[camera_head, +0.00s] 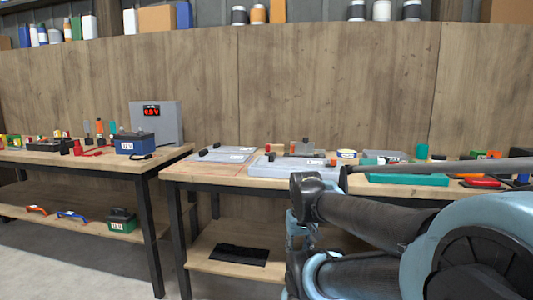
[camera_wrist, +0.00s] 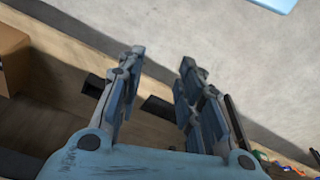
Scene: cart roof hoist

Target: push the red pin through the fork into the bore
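I cannot make out the red pin, the fork or the bore for certain in either view. Small red parts (camera_head: 85,150) lie on the left bench, and a red item (camera_head: 482,183) lies on the right bench; neither can be identified as the pin. My gripper (camera_wrist: 162,58) is open in the wrist view, with its two fingers apart and nothing between them. In the head view, my arm covers part of the right bench and the gripper cannot be made out.
The left bench (camera_head: 130,161) holds a blue battery box (camera_head: 134,143) and a grey display box (camera_head: 158,122). The right bench (camera_head: 220,177) holds a grey panel (camera_head: 285,169) and a teal tray (camera_head: 407,180). A floor gap separates the benches. A cardboard box (camera_wrist: 12,58) shows at the wrist view's left.

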